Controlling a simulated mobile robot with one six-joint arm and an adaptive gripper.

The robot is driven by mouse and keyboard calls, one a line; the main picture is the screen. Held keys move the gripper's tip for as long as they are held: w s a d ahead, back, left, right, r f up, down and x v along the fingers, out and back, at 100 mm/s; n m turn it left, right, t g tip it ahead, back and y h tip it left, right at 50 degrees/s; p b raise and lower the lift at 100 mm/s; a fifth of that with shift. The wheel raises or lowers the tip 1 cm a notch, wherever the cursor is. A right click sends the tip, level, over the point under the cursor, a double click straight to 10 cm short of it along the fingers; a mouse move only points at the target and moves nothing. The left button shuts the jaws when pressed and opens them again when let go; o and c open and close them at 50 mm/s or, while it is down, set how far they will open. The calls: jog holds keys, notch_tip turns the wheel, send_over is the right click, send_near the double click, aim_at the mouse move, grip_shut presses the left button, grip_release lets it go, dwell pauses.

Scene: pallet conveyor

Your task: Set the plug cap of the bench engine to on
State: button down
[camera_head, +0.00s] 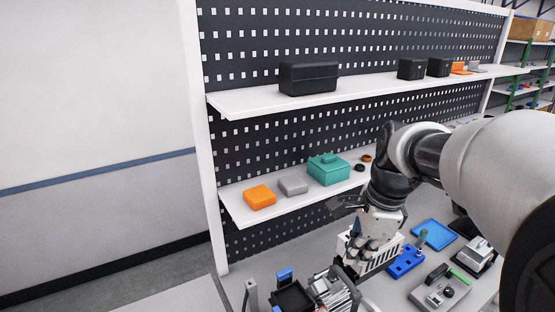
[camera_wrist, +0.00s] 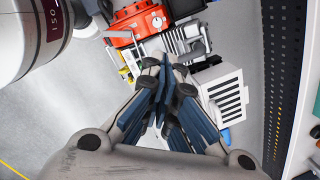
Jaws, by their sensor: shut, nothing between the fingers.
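The bench engine shows in the wrist view as a red housing (camera_wrist: 138,20) with a grey finned block (camera_wrist: 186,40) beside it. In the head view its grey metal body (camera_head: 332,292) is at the bottom edge, partly cut off. My gripper (camera_wrist: 165,66) is shut and empty, its fingertips over the near side of the finned block in the wrist view. In the head view my gripper (camera_head: 358,258) is just right of and above the engine. I cannot make out the plug cap or its setting; the fingers may hide it. Contact with the engine cannot be told.
A white slatted box (camera_wrist: 222,94) stands close beside the fingers. Right of it on the bench are a blue block (camera_head: 406,262), a blue tray (camera_head: 436,234) and a grey control box (camera_head: 440,291). A shelf behind holds a teal case (camera_head: 328,170) and an orange box (camera_head: 259,197).

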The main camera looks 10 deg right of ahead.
jog(key=w+d+f+m+g+y+p, duration=0.15)
jog(key=w+d+m+p, duration=0.25)
jog(key=w+d+m, duration=0.45)
jog(key=m+b, duration=0.1)
jog(key=m, duration=0.2)
send_near(347, 278)
jog(key=shift+n, duration=0.25)
jog(key=x, duration=0.6)
jog(key=shift+f, duration=0.45)
jog(key=shift+w+a+f, duration=0.15)
jog(key=shift+a+f, duration=0.05)
jog(key=shift+f, duration=0.45)
jog(key=shift+s, duration=0.2)
